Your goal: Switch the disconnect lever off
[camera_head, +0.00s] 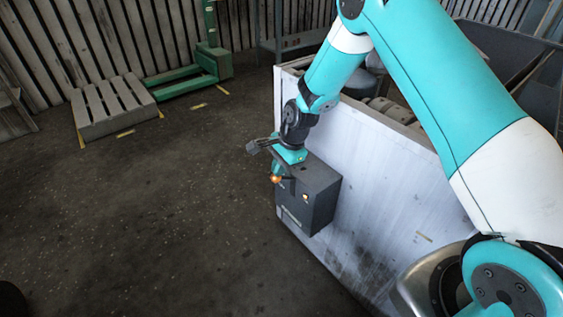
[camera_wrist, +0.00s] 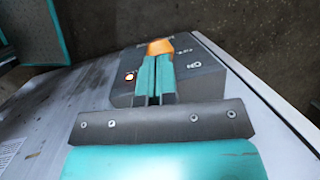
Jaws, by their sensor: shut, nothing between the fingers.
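The dark grey disconnect box (camera_head: 318,190) is mounted on the white housing panel in the head view. Its orange lever end (camera_head: 276,179) sticks out at the box's left side. In the wrist view the orange part (camera_wrist: 160,47) shows just beyond my fingertips, and the box face (camera_wrist: 200,80) carries white marks, one seeming to read "ON". My gripper (camera_head: 277,172) is shut and empty, with its tips right at the orange end; I cannot tell whether they touch. In the wrist view the closed fingers (camera_wrist: 156,60) lie across the box and hide part of the lever.
A lit indicator (camera_head: 305,198) is on the box; it also shows in the wrist view (camera_wrist: 129,77). The white panel (camera_head: 375,180) stands behind the box. A slatted pallet (camera_head: 112,105) and a green pallet truck (camera_head: 205,70) are at the back left. The floor left of the box is clear.

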